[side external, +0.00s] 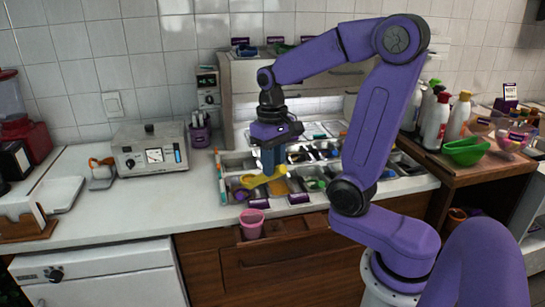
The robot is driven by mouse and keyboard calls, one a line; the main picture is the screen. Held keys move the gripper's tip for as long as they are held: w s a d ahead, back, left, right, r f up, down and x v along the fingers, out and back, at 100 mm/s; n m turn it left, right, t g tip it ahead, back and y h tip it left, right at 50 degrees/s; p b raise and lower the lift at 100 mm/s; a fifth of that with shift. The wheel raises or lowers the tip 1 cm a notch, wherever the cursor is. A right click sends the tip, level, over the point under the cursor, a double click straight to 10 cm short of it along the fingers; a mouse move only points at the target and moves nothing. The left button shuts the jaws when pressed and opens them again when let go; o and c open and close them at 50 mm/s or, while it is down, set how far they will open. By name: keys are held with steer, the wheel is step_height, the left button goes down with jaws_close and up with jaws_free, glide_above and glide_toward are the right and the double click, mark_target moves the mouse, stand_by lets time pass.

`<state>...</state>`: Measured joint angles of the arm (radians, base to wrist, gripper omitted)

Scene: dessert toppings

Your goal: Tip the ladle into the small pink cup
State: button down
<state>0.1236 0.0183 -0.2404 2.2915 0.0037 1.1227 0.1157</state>
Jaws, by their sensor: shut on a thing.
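My gripper (269,160) points down over the topping trays and is shut on the yellow ladle (262,181). The ladle is held above the trays, with one end reaching to the left. Whether its bowl holds any topping is too small to tell. The small pink cup (251,226) stands upright near the front edge of the counter, below and a little left of the ladle. The ladle and the cup are apart. The inside of the cup is mostly hidden.
The topping trays (232,159) fill the counter behind the cup, with several compartments. A grey machine (150,152) stands at left. Sauce bottles (436,122) and a green bowl (464,152) are at right. The counter left of the cup (150,208) is clear.

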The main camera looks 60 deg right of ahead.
steer(key=shift+f, duration=2.6)
steer(key=w+a+f+g+h, duration=0.1)
steer(key=a+f+h, duration=0.3)
steer(key=h, duration=0.5)
steer(key=w+a+f+g+h, duration=0.1)
steer(key=a+f+g+h, duration=0.3)
steer(key=f+h, duration=0.5)
steer(key=shift+w+a+f+h, duration=0.15)
steer(key=shift+w+a+h, duration=0.1)
steer(key=shift+a+h, duration=0.45)
stand_by(0.4)
